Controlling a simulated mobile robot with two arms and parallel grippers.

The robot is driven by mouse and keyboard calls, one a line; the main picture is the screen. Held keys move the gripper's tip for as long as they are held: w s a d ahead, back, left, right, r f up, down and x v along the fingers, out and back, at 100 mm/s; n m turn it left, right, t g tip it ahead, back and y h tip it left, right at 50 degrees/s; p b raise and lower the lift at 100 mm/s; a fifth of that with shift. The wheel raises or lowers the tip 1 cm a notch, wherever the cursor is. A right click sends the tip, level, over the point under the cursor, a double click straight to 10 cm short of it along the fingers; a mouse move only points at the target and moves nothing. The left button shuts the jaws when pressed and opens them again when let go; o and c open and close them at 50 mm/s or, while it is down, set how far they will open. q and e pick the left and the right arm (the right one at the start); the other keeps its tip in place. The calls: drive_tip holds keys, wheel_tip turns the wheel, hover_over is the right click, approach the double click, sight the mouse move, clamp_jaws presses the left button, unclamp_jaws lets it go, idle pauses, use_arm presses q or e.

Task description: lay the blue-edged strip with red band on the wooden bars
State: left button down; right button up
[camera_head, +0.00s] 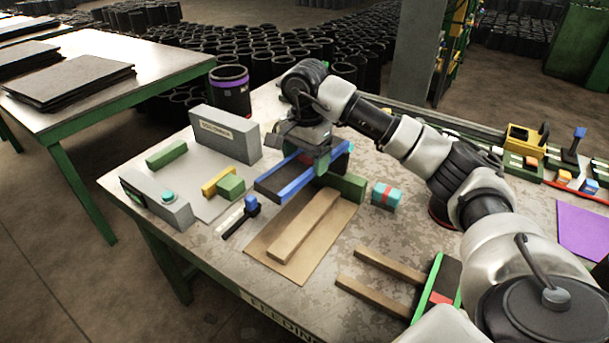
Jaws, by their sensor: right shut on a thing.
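The blue-edged strip (272,184) is black with bright blue long edges. It lies slantwise near the table's middle, with a bit of red showing beside my gripper. My right gripper (310,160) comes down over it from above and is shut on it; the fingertips are partly hidden. Two wooden bars (381,265) lie roughly parallel at the front right of the table, apart from the strip. Another wooden bar (303,226) lies on a brown board (328,242) just in front of the strip. My left gripper is not in view.
A green-edged strip with a red patch (443,284) lies at the right ends of the two bars. A green block (346,187) and a teal-red block (386,196) stand close to the held strip. A grey box (226,134) and a control box (157,200) stand left.

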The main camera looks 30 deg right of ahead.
drive_tip(key=shift+r, duration=0.65)
drive_tip(key=s+a+f+n, duration=1)
drive_tip(key=s+a+n, duration=0.4)
drive_tip(key=s, duration=0.1)
drive_tip(key=shift+a+f+n+p, duration=0.2)
drive_tip(key=shift+f+n+p, duration=0.1)
drive_tip(key=shift+p, duration=0.15)
